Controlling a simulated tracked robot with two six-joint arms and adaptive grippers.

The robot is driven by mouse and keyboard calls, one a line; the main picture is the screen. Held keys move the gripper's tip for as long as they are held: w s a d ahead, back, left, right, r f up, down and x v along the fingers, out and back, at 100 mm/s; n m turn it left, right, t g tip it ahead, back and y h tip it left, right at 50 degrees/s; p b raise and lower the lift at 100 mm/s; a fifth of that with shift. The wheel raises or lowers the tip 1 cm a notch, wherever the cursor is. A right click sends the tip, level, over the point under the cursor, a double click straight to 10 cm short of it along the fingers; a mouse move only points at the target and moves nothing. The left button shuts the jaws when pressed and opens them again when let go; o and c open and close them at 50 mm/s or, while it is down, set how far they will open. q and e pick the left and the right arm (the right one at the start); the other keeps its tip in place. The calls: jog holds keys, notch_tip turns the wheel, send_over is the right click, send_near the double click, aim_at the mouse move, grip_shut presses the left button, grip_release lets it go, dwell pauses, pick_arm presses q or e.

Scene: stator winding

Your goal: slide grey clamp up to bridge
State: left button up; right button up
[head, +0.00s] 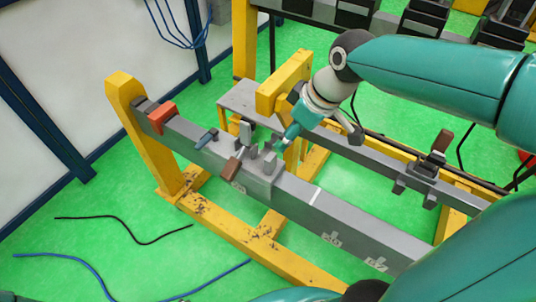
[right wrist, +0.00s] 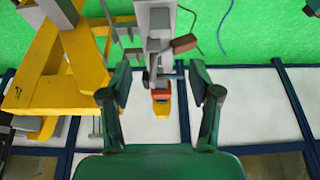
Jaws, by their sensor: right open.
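A grey clamp (head: 262,172) with upright blocks and a brown handle (head: 232,168) sits on the near grey beam (head: 330,212). The brown handle also shows in the right wrist view (right wrist: 185,44). A yellow upright block (head: 284,82), which may be the bridge, stands behind the clamp. My left gripper is not in view.
A red-orange block (head: 161,117) sits near the beam's left end, by a yellow post (head: 130,100). A second clamp-like fitting (head: 422,168) with a brown handle sits on the far rail. Cables (head: 125,230) lie on the open green floor at left.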

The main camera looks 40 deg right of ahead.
aim_at(271, 156)
jog(key=x, duration=1.3)
jog(key=shift+f, duration=0.1)
jog(key=shift+w, duration=0.1)
grip_shut()
